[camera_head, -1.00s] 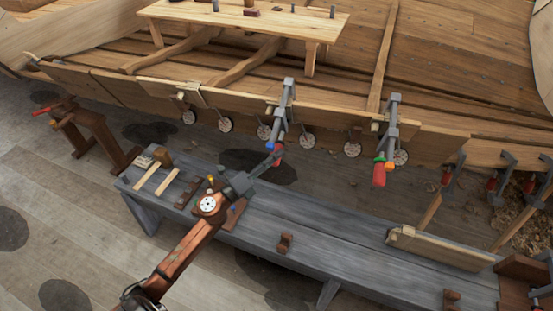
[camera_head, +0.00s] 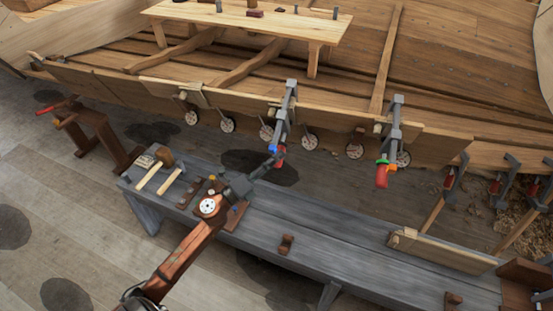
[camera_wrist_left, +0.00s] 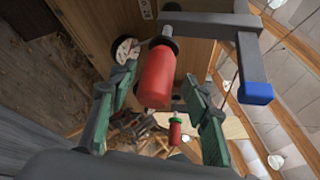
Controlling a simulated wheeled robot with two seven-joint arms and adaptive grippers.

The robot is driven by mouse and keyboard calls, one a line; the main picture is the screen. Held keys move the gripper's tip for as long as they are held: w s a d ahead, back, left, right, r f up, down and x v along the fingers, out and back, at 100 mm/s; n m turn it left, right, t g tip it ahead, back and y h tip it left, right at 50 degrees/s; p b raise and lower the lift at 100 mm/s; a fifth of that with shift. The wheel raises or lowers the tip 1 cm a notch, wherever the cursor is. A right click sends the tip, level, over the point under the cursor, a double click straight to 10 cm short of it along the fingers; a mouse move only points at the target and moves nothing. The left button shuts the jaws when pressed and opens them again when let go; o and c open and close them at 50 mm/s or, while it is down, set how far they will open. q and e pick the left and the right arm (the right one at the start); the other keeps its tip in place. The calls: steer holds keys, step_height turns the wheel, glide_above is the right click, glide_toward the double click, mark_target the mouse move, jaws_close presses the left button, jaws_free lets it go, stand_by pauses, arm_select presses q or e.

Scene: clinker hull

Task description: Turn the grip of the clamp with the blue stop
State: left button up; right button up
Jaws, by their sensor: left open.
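The clamp with the blue stop (camera_head: 285,105) hangs on the plank edge of the hull, left of a similar clamp. Its red grip (camera_head: 281,161) hangs below, partly hidden by my left gripper (camera_head: 272,160) in the head view. In the left wrist view the red grip (camera_wrist_left: 156,76) lies between the two open green-padded fingers of my left gripper (camera_wrist_left: 158,88). The blue stop (camera_wrist_left: 256,93) shows right of the grip on the grey clamp arm. My right gripper does not show.
A second clamp (camera_head: 393,130) with a red grip and green and orange parts hangs to the right. A grey bench (camera_head: 330,232) lies below, with a mallet (camera_head: 160,165) and wooden blocks on it. Several round discs line the plank edge.

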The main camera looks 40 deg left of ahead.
arm_select(q)
steer(key=v, duration=1.1)
steer(key=shift+s+a, duration=0.15)
stand_by(0.7)
